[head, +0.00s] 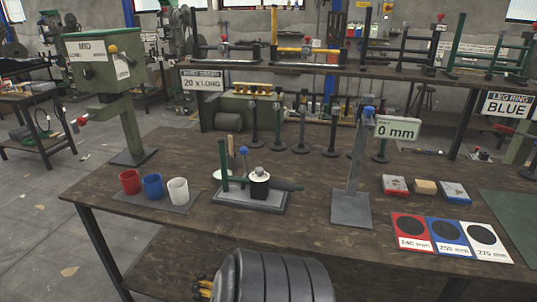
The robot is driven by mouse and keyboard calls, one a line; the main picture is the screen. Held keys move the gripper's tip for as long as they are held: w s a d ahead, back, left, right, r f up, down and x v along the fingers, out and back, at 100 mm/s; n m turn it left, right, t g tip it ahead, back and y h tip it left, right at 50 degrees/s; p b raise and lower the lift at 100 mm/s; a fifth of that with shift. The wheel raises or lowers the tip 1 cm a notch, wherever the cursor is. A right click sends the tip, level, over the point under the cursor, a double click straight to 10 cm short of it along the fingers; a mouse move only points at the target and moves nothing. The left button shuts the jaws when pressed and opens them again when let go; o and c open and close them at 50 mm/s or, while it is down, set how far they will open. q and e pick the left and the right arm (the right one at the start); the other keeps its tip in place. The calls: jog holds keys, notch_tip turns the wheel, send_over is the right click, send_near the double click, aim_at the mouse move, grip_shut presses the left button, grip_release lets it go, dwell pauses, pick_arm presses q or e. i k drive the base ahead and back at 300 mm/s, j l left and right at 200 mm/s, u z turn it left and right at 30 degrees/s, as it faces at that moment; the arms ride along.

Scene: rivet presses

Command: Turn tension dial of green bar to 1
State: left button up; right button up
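Two green, bar-like things are in the head view; I cannot tell which one is the task's green bar. On the rear table, a green frame (482,47) with upright posts stands at the right, with no readable dial. Neither of my grippers can be made out.
Red (130,181), blue (153,186) and white (178,190) cups stand left of the fixture. A grey stand (352,205) with a "0 mm" sign (397,129) is on its right. A green press (105,75) stands at left. A dark ribbed cylinder (275,278) covers the bench's front edge.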

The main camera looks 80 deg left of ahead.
aim_at(260, 170)
jog(key=u, duration=2.85)
